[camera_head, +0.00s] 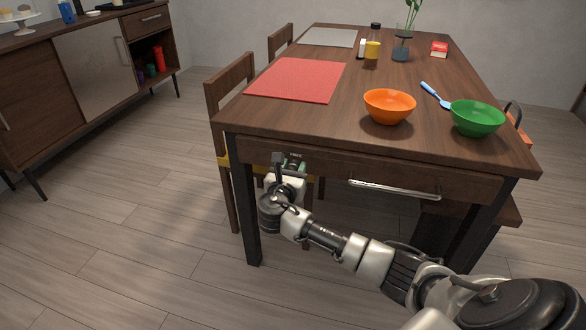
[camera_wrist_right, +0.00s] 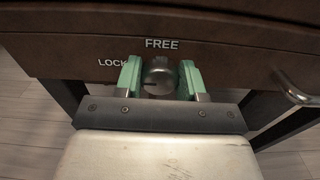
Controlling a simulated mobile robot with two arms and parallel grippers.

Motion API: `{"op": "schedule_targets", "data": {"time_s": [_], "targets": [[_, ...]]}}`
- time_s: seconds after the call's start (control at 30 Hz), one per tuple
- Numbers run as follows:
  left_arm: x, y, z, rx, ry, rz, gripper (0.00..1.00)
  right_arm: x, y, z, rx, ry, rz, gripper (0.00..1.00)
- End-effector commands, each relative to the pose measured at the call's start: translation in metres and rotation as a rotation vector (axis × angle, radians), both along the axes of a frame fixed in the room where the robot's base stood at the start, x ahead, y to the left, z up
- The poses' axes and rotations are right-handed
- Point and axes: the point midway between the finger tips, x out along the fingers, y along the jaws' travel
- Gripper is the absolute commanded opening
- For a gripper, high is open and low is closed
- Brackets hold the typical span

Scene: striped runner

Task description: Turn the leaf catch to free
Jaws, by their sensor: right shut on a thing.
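The leaf catch is a round grey metal knob (camera_wrist_right: 158,77) on the dark wooden front under the table top. The word FREE (camera_wrist_right: 161,44) is above it and LOCK (camera_wrist_right: 112,63) is to its upper left. My right gripper (camera_wrist_right: 159,80) has its green fingers on either side of the knob, shut on it. A short dark mark shows on the knob's face; I cannot tell surely which label it points to. In the head view my right gripper (camera_head: 292,164) is at the table's front left, hiding the knob. My left gripper is not in view.
A drawer handle (camera_head: 394,189) is right of the catch; it also shows in the wrist view (camera_wrist_right: 297,90). An orange bowl (camera_head: 389,106) and a green bowl (camera_head: 477,118) stand near the table's front edge. A chair (camera_head: 233,90) is at the left side. Floor at left is clear.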

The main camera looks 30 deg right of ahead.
Motion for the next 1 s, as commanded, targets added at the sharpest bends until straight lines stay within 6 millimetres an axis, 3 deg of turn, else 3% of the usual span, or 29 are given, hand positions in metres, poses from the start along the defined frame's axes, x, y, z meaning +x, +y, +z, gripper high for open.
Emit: {"op": "schedule_targets", "data": {"time_s": [0.6,1.0], "targets": [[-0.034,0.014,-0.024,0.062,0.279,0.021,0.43,-0.002,-0.001,-0.002,0.289,-0.333,-0.002,0.16],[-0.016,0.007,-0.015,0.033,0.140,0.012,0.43,-0.002,-0.001,-0.005,0.536,-0.623,-0.002,0.16]]}}
